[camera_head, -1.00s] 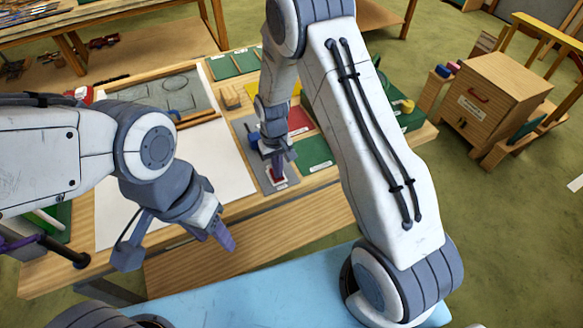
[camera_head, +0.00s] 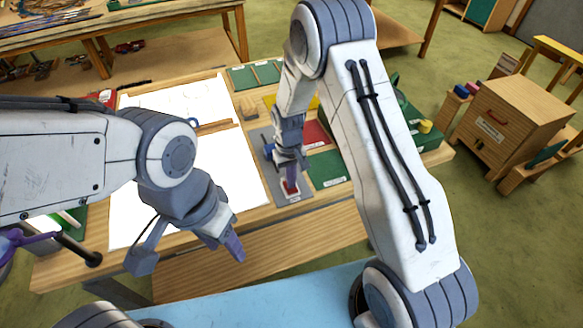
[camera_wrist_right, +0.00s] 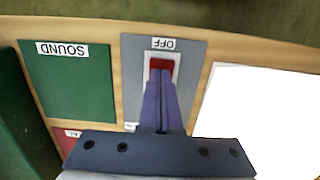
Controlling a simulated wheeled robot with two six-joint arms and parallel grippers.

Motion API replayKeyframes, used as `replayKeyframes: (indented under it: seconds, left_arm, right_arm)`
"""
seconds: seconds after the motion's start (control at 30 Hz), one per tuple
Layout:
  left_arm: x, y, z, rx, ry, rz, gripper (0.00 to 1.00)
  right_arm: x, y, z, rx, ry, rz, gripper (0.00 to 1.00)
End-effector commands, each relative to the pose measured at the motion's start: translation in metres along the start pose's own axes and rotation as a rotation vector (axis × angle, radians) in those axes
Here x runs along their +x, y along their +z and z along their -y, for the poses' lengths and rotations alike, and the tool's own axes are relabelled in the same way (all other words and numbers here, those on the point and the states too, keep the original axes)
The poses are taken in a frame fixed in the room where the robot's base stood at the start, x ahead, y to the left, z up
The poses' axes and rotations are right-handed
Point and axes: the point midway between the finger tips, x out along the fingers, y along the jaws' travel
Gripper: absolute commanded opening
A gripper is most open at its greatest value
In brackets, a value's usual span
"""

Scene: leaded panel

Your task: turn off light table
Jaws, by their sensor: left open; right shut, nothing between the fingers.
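The light table (camera_head: 225,165) is a bright, glowing white surface at the left of the bench; part of it shows in the right wrist view (camera_wrist_right: 262,115). A red rocker switch (camera_wrist_right: 160,64) in a white frame sits on a grey panel (camera_wrist_right: 190,60) with an OFF label (camera_wrist_right: 163,43) beside its far end. My right gripper (camera_wrist_right: 161,78) is shut and empty, its purple fingertips at the red rocker, apparently touching it and covering its near part. My left gripper (camera_head: 233,246) is open and empty, in front of the light table's near edge.
A green panel marked SOUND (camera_wrist_right: 70,80) lies beside the grey one. A red panel (camera_head: 316,133) and a yellow one lie farther back. A wooden cabinet (camera_head: 512,115) stands on the floor at right. My left arm covers part of the light table.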

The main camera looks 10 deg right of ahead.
Motion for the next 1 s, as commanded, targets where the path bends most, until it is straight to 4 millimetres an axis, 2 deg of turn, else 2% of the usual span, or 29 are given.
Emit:
replayKeyframes:
  seconds: [0.03,0.3,0.37,0.4,0.73,0.87,1.0]
  left_arm:
    - [-0.005,0.000,0.000,0.000,0.000,0.000,0.50]
    - [-0.042,-0.002,-0.003,0.004,0.000,-0.001,0.50]
    - [-0.027,-0.002,-0.002,0.004,0.000,-0.002,0.50]
    - [-0.023,-0.001,-0.002,0.003,0.000,0.000,0.50]
    - [-0.006,0.000,0.000,0.000,0.000,0.000,0.50]
    - [-0.004,0.000,0.000,-0.001,0.000,0.000,0.50]
    - [-0.004,0.000,0.000,-0.001,0.000,0.000,0.50]
  right_arm:
    - [-0.005,-0.009,0.000,0.002,-0.001,-0.031,0.00]
    - [-0.050,0.002,0.000,-0.001,0.001,-0.005,0.00]
    - [-0.053,-0.001,0.001,-0.002,0.001,-0.011,0.00]
    - [-0.061,-0.001,0.001,-0.002,0.001,-0.012,0.00]
    - [-0.124,0.001,-0.001,0.000,0.001,-0.008,0.00]
    - [-0.137,0.002,-0.001,0.000,0.001,-0.005,0.00]
    - [-0.142,0.002,-0.001,0.000,0.001,-0.003,0.00]
